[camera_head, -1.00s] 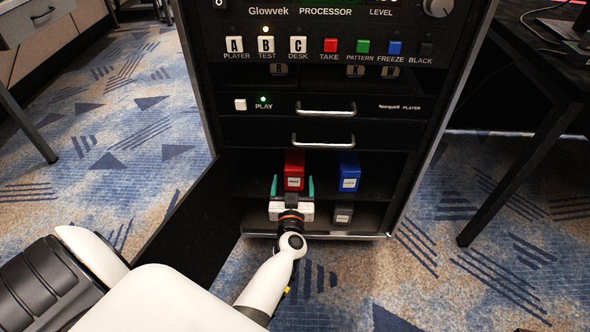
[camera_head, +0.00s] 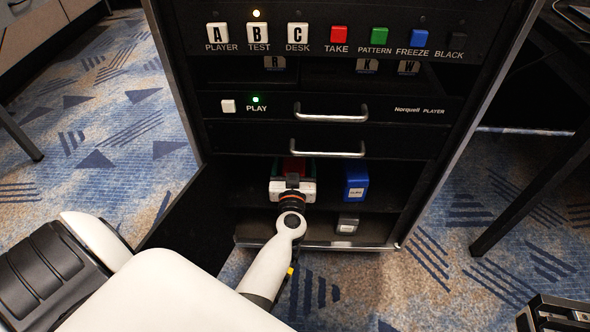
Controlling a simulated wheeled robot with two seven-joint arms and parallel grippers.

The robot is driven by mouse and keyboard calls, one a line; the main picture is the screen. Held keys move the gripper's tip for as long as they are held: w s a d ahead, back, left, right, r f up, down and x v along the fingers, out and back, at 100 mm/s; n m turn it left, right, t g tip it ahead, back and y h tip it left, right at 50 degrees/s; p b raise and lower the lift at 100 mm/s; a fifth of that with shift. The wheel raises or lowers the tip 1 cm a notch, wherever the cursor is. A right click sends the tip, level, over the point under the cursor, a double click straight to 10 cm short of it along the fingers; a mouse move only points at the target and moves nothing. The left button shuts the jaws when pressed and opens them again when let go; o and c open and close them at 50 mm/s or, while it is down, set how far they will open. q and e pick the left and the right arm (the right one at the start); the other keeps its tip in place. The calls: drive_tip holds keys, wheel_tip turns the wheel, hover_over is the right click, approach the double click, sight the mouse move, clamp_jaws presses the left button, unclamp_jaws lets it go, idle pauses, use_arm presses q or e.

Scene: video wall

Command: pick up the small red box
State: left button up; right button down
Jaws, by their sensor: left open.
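The small red box (camera_head: 294,165) stands on the upper shelf of the cabinet's open lower bay, left of a blue box (camera_head: 355,181). Its top shows, but my gripper hides its front and label. My left gripper (camera_head: 293,170), white with green fingers, reaches into the bay from the front. Its fingers are open, one on each side of the red box. I cannot tell whether they touch it.
A grey box (camera_head: 348,223) sits on the lower shelf. Drawers with metal handles (camera_head: 328,149) are just above the bay. An open black door (camera_head: 190,222) stands at the left. A black table leg (camera_head: 530,200) stands at the right.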

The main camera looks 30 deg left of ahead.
use_arm(q)
drive_tip(key=shift+s, duration=0.1)
drive_tip(key=c, duration=1.2)
drive_tip(key=shift+r, duration=0.1)
drive_tip(key=shift+c, duration=0.5)
drive_tip(key=shift+r, duration=0.1)
